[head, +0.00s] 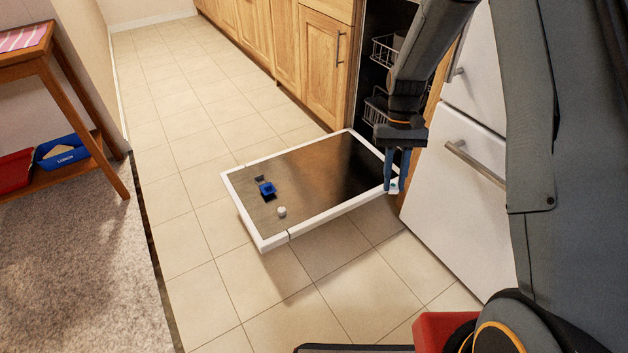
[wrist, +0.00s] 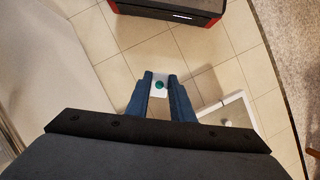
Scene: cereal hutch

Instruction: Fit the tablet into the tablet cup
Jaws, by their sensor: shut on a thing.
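The tablet (head: 393,188) is a small white block with a teal-green spot. It also shows in the wrist view (wrist: 159,90), pinched between the fingertips. My gripper (head: 397,186) has blue fingers and is shut on the tablet. It hangs near the right end of the open dishwasher door (head: 268,243). The tablet cup (head: 266,188) appears as a small blue fitting with dark patches, on the left part of the door's inner face. It lies well to the left of my gripper, and its inside is too small to make out. The cup is not visible in the wrist view.
A round white cap (head: 282,211) sits on the door close to the cup. Dishwasher racks (head: 384,50) show behind my arm, with a white cabinet front (head: 450,190) at right. Wooden cupboards (head: 268,35) line the back. The tiled floor (head: 190,240) left of the door is clear.

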